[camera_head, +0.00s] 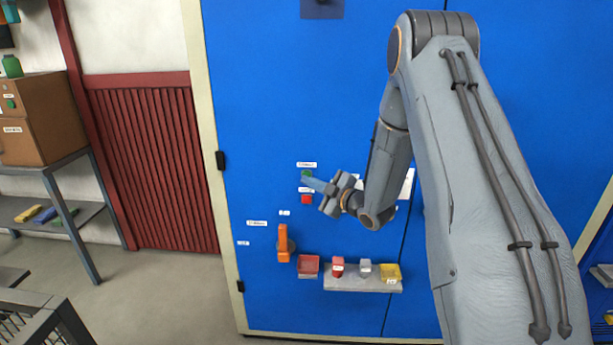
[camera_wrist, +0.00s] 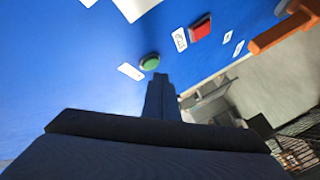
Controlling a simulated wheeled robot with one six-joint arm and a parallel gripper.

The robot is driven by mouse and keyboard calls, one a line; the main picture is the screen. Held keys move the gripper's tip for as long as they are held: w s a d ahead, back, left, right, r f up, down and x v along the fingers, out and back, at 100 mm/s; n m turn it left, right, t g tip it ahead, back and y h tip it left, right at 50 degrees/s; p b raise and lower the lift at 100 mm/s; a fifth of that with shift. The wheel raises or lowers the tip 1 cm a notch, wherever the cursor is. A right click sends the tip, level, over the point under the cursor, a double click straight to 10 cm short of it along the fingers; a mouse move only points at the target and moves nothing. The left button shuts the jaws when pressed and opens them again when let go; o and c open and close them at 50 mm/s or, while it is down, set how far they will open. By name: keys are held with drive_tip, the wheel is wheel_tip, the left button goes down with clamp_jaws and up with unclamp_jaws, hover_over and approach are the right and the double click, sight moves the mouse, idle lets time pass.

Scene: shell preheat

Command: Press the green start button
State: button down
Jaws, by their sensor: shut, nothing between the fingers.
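The green button (camera_wrist: 149,62) sits on the blue cabinet front (camera_wrist: 95,60), beside a small white label. The gripper is shut and empty. In the wrist view its fingertips (camera_wrist: 160,78) appear just below the green button; whether they touch it cannot be told. A red button (camera_wrist: 201,28) is right of the green one in the wrist view, and below it in the head view (camera_head: 306,199).
An orange handle (camera_head: 284,244) sticks out lower on the cabinet. Beside it are a red tray (camera_head: 308,263) and a grey shelf (camera_head: 345,284) with small red, grey and yellow items. A shelf rack with brown boxes (camera_head: 40,120) stands at the left. The floor between is clear.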

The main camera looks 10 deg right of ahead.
drive_tip(key=s, duration=0.1)
drive_tip(key=s+a+p, duration=0.1)
drive_tip(key=s, duration=0.2)
drive_tip(key=shift+s+a, duration=0.3)
drive_tip(key=shift+s, duration=0.1)
idle(0.8)
